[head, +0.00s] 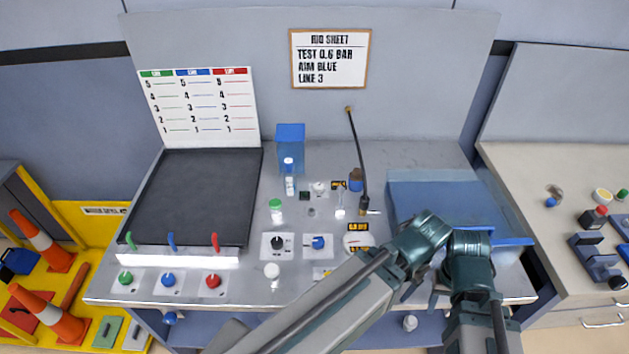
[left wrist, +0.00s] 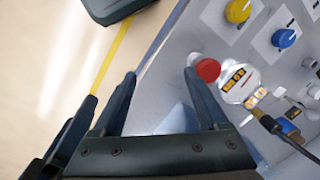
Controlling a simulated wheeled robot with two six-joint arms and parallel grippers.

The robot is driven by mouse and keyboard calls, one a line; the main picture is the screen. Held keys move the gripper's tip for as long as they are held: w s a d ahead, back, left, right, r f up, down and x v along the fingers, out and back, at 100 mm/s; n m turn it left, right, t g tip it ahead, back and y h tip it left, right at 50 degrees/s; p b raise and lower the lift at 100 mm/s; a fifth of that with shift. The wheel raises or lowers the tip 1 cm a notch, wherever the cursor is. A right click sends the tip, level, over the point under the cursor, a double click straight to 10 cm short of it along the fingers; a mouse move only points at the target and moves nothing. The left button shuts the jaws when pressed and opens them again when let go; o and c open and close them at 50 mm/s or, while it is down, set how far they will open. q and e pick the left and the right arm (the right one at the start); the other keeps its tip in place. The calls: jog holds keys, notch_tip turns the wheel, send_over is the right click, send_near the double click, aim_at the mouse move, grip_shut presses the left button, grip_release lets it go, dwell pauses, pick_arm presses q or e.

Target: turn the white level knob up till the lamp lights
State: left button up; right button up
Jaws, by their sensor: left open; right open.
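A small white knob (head: 319,187) sits on the back middle of the sloping panel. Another white round cap (head: 272,270) stands near the front; I cannot read which is the level knob. A lit lamp does not show clearly. My left gripper (left wrist: 161,76) is open and empty near the panel's front edge, its right finger close to a red knob (left wrist: 207,70). My right gripper (head: 468,246) is open, in front of the blue tray at the right and well away from the white knobs; its fingers are mostly hidden.
Black and blue knobs (head: 318,242) sit mid-panel beside a round gauge (head: 356,241). A blue container (head: 291,138) and thin black hose (head: 356,150) stand behind. A blue tray (head: 430,192) fills the right side. My arms cover the front right.

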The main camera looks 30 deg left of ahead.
pick_arm(q)
notch_tip(320, 180, up, 5)
jog(key=n+h+p, duration=0.1)
jog(key=n+p, duration=0.5)
jog(key=n, duration=0.4)
send_over(319, 185)
notch_tip(319, 185, down, 14)
jog(key=b, duration=1.4)
jog(key=shift+r, duration=0.25)
grip_shut()
jog(key=shift+m, duration=0.4)
